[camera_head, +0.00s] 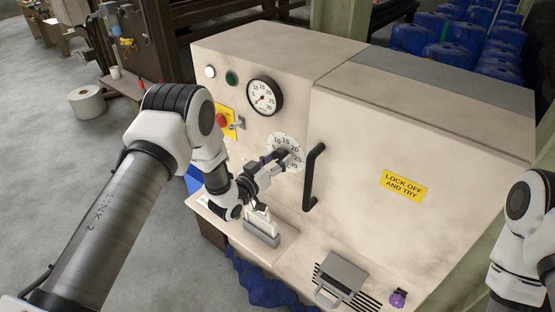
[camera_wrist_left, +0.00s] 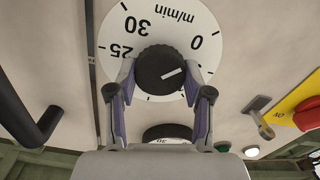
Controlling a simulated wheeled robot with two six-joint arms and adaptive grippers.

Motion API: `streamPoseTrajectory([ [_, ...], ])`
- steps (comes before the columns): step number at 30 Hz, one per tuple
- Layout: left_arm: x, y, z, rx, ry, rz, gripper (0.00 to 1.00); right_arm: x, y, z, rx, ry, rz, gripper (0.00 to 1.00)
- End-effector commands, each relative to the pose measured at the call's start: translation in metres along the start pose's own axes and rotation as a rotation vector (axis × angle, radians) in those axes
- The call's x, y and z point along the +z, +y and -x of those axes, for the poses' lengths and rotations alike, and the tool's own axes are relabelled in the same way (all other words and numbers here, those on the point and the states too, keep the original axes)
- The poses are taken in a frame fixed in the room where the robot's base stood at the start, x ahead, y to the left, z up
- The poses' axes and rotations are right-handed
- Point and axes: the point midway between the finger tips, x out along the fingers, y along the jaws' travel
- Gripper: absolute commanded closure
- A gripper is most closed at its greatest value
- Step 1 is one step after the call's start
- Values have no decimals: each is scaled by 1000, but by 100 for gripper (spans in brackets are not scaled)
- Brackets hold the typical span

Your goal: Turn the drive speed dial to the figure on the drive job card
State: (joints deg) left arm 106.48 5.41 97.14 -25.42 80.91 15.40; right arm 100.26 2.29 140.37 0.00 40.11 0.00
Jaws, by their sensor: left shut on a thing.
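The speed dial is a white round scale (camera_head: 296,146) on the beige machine front, with a black knob in its middle. In the left wrist view the knob (camera_wrist_left: 155,66) shows a white pointer line, and the scale appears upside down with 0, 25, 30 and m/min readable. The pointer aims right and slightly up there, below the 0; the figure beside it is hidden by a finger. My left gripper (camera_wrist_left: 162,74) is shut on the knob, one finger on each side. A pale upright card (camera_head: 257,216) stands in a grey holder below; its figure is unreadable. My right gripper is out of view.
A black bar handle (camera_head: 313,177) stands right of the dial. A round gauge (camera_head: 264,96), red stop button (camera_head: 221,120) and green button (camera_head: 231,78) are above left. A grey clamp-like block (camera_head: 341,277) and purple knob (camera_head: 398,298) are low right.

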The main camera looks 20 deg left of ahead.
Motion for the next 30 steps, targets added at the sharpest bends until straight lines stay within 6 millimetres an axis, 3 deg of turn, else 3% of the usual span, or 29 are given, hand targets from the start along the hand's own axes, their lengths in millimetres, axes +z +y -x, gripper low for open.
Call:
streamPoseTrajectory([
  [14,2,-1,0,1,3,-155,84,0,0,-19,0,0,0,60],
  [30,4,-1,0,0,4,-643,84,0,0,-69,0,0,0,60],
])
